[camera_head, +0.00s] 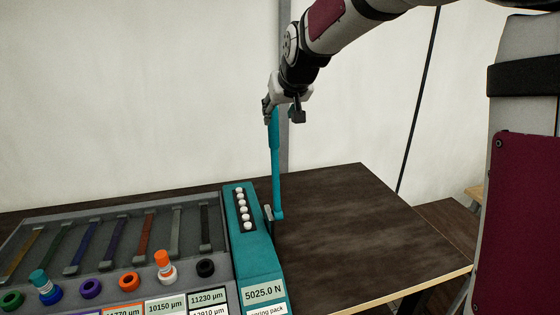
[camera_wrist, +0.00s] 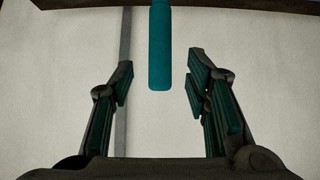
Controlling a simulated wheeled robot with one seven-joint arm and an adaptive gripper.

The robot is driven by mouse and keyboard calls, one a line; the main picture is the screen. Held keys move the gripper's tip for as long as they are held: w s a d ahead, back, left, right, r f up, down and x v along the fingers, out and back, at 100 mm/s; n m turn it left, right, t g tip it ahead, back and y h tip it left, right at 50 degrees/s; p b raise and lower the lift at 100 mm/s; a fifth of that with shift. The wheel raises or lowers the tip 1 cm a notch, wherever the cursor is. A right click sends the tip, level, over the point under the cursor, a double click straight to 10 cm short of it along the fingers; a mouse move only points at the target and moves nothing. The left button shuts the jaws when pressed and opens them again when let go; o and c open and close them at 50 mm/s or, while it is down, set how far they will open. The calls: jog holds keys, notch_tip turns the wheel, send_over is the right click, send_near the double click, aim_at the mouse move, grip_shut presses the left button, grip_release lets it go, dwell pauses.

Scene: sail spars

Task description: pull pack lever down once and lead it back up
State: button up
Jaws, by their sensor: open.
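The pack lever (camera_head: 277,170) is a teal rod with a thicker handle, standing upright at the right side of a teal housing (camera_head: 262,255). In the wrist view, the end of the lever's handle (camera_wrist: 160,50) hangs down from the top of the picture, between the two fingers but apart from both. My gripper (camera_head: 281,112) is at the top of the lever in the head view. Its fingers (camera_wrist: 160,80) are spread open and hold nothing. The exact depth between fingers and handle cannot be told.
The housing carries a row of white knobs (camera_head: 244,210) and a display reading 5025,0 N. A grey rack (camera_head: 225,262) with coloured strips, rings and labels lies to the left. The dark table (camera_head: 350,225) is clear to the right. A grey post stands behind the lever.

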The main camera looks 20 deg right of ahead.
aim_at(274, 124)
jog(key=b+x, duration=0.4)
jog(key=x, duration=0.4)
jog(key=shift+f+b, duration=0.15)
jog(key=shift+b, duration=0.2)
jog(key=shift+w+f, duration=0.2)
jog(key=shift+c, duration=0.5)
jog(key=shift+s+r, duration=0.1)
jog(key=shift+r, duration=0.15)
grip_shut()
